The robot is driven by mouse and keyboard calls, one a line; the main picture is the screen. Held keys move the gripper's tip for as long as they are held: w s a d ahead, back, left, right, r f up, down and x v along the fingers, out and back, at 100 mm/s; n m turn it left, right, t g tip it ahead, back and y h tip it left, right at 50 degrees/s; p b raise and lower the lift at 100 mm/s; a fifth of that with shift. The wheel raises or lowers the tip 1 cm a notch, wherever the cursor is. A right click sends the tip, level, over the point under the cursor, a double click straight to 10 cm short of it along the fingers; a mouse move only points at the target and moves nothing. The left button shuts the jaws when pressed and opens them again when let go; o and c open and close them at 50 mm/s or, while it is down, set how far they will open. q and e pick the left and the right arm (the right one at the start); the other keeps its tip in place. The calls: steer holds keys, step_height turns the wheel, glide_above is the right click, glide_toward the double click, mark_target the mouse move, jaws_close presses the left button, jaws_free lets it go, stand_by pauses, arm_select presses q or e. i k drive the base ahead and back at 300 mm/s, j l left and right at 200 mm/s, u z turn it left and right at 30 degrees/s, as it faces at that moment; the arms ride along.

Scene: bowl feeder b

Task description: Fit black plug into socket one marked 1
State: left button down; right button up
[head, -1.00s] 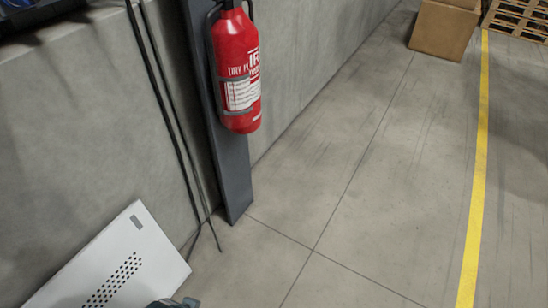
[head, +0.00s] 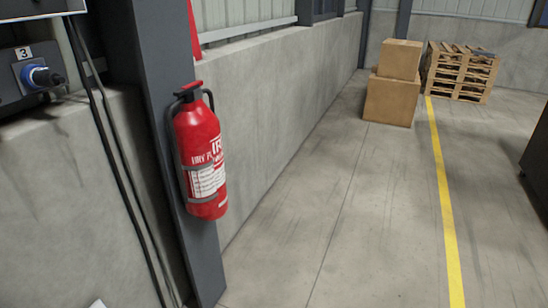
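In the head view, a dark panel (head: 14,84) stands at the far left edge, cut off by the frame. It carries a socket marked 3 (head: 30,73) with a blue and black connector (head: 42,76) at it. Socket one marked 1 is not in view, and I see no black plug that I can be sure of. Neither of my grippers is in view.
A red fire extinguisher (head: 201,155) hangs on a dark grey post (head: 160,100) beside the concrete wall (head: 265,105). Black cables (head: 118,170) hang left of it. Cardboard boxes (head: 392,100) and wooden pallets (head: 458,75) stand far back. The floor (head: 370,200) by the yellow line (head: 441,190) is clear.

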mark_target(40, 77)
steer(key=u, duration=1.2)
